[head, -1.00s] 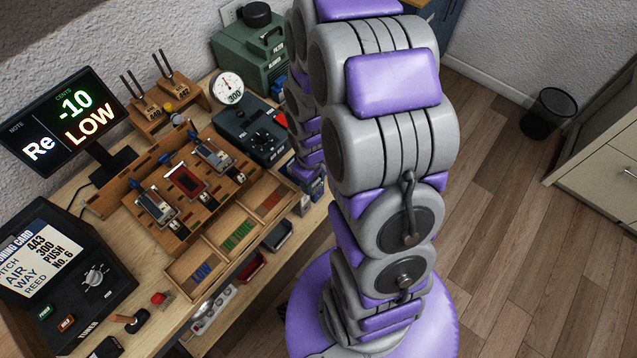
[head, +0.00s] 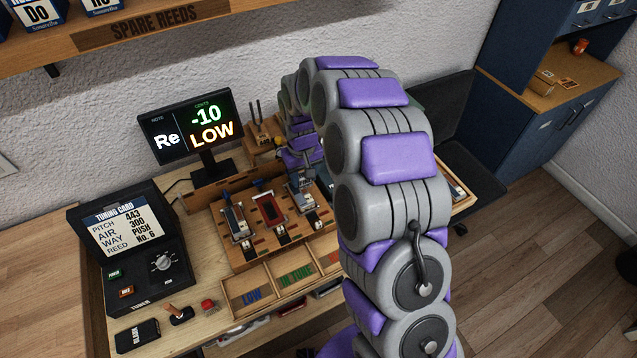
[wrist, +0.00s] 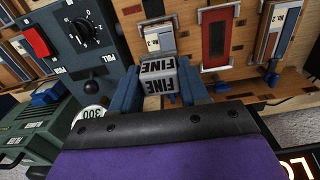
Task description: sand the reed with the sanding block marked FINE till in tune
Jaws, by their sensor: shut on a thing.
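My gripper (wrist: 160,92) shows in the wrist view, its blue fingers shut on the grey sanding block (wrist: 158,78) marked FINE. The block is close to the near end of a reed unit (wrist: 160,40); I cannot tell whether they touch. In the head view the wooden rack (head: 248,254) holds a left reed unit (head: 236,221), a red middle unit (head: 269,208) and a right unit (head: 303,196). The display (head: 198,130) reads Re, -10 cents, LOW.
The tuning card (head: 125,226) reads pitch 443, air 300, way PUSH, reed No. 6. A divided tray (head: 283,291) lies in front of the rack. In the wrist view a dark control box (wrist: 85,45) with a red switch and a green machine (wrist: 40,130) stand close by.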

